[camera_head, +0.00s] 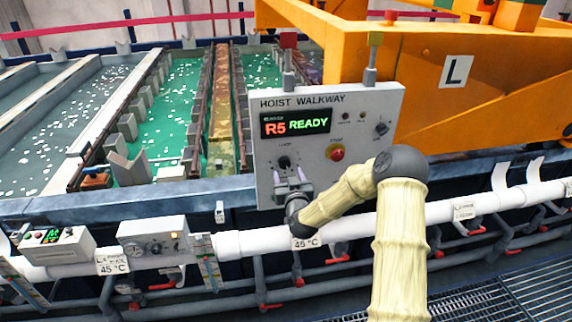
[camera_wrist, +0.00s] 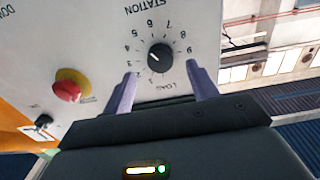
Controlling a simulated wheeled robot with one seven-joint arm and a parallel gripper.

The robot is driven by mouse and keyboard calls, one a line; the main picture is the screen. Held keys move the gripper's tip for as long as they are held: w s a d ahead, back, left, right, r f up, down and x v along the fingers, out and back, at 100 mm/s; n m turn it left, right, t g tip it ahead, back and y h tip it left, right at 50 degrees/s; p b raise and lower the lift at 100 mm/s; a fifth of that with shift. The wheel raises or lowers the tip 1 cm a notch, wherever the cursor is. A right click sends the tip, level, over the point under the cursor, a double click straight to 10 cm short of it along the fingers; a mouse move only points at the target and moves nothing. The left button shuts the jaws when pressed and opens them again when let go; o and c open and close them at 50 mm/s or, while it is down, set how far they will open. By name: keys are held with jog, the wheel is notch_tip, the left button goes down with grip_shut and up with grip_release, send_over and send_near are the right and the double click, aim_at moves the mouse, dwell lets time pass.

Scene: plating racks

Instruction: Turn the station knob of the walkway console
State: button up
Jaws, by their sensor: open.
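The walkway console (camera_head: 360,110) is a light grey panel marked HOIST WALKWAY, with a display reading R5 READY. The station knob (camera_head: 284,162) is a small black knob at the panel's lower left. My gripper (camera_head: 292,186) is just below the knob in the head view. In the wrist view my gripper (camera_wrist: 163,84) is open, its two purple fingers apart on either side below the knob. I see no contact with the knob.
A red stop button on yellow (camera_head: 336,153) and a black selector (camera_head: 381,128) are on the panel's right side. A white pipe (camera_head: 350,228) runs below the console. Liquid tanks (camera_head: 170,110) lie behind, and an orange hoist frame (camera_head: 440,110) stands right.

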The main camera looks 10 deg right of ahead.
aim_at(285, 166)
jog(key=shift+w+p, duration=0.75)
jog(key=shift+w, duration=1.4)
jog(key=c, duration=1)
